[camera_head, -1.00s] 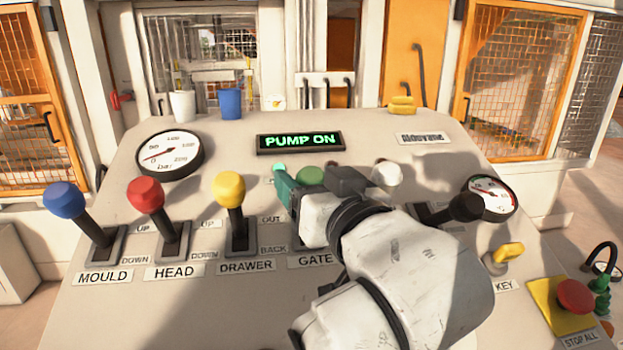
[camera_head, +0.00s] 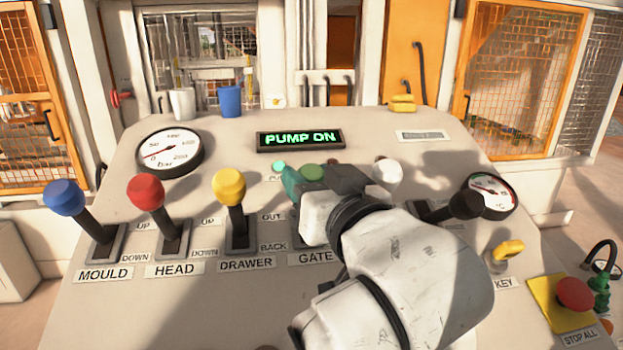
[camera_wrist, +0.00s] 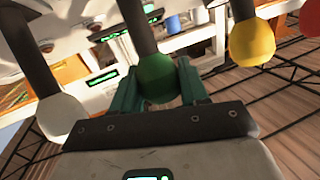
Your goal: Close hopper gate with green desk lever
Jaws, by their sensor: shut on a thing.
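The green lever's round knob (camera_wrist: 160,78) sits between the two teal fingers of my gripper (camera_wrist: 158,88) in the wrist view, and the fingers are shut on it. Its dark shaft runs up from the knob in that view. In the head view the green knob (camera_head: 312,173) shows just past my gripper (camera_head: 300,182), above the GATE label (camera_head: 315,258). My white wrist and forearm hide the lever's shaft and most of its slot there. The hopper gate cannot be made out in these frames.
Yellow (camera_head: 229,187), red (camera_head: 146,192) and blue (camera_head: 64,198) levers stand left of my gripper. A white knob (camera_head: 387,173) and a black lever (camera_head: 465,205) stand to the right. A lit PUMP ON display (camera_head: 300,140) is behind. A red stop button (camera_head: 575,294) is at the right front.

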